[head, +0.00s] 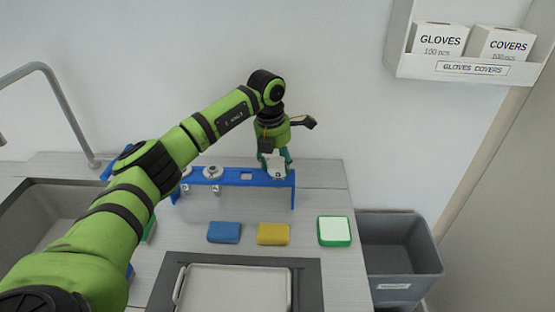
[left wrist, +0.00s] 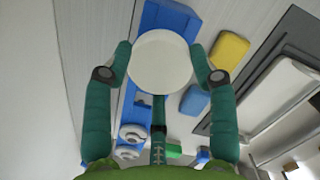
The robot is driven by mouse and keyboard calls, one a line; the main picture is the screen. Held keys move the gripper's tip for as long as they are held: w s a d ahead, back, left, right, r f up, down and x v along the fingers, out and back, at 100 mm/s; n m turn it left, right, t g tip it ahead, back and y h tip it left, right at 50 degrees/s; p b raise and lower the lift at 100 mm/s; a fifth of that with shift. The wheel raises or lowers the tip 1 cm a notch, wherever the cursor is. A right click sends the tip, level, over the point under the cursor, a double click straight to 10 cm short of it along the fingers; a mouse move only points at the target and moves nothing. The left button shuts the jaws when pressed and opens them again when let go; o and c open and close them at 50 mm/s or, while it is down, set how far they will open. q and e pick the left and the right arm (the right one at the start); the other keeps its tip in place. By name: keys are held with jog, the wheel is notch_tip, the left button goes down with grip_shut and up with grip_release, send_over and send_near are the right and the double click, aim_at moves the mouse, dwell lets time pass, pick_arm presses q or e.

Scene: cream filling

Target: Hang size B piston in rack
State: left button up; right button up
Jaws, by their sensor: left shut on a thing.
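The blue rack (head: 232,179) stands at the back of the counter against the wall. A bare slot shows between the middle-left piston and the right end. My left gripper (head: 276,160) is at the rack's right end, shut on a pale piston. In the left wrist view the held piston's round white top (left wrist: 160,63) sits between both fingers, with the rack (left wrist: 172,17) behind it. I cannot tell whether it touches the rack. Size marks are not readable.
A blue sponge (head: 224,232), a yellow sponge (head: 273,234) and a green-and-white box (head: 334,231) lie in front of the rack. A tray (head: 235,290) is at the front, a sink (head: 40,215) at left, a grey bin (head: 400,260) at right.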

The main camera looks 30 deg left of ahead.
dwell(0.3)
pick_arm(q)
jog(key=shift+f+b, duration=0.35)
jog(key=shift+f, duration=0.25)
jog(key=shift+f, duration=0.15)
dwell(0.5)
jog(key=o, duration=1.4)
jog(key=shift+o, duration=0.2)
jog(key=shift+f, duration=0.1)
jog(key=shift+r+p, duration=2.4)
jog(key=shift+r, duration=1.2)
jog(key=shift+f, duration=0.1)
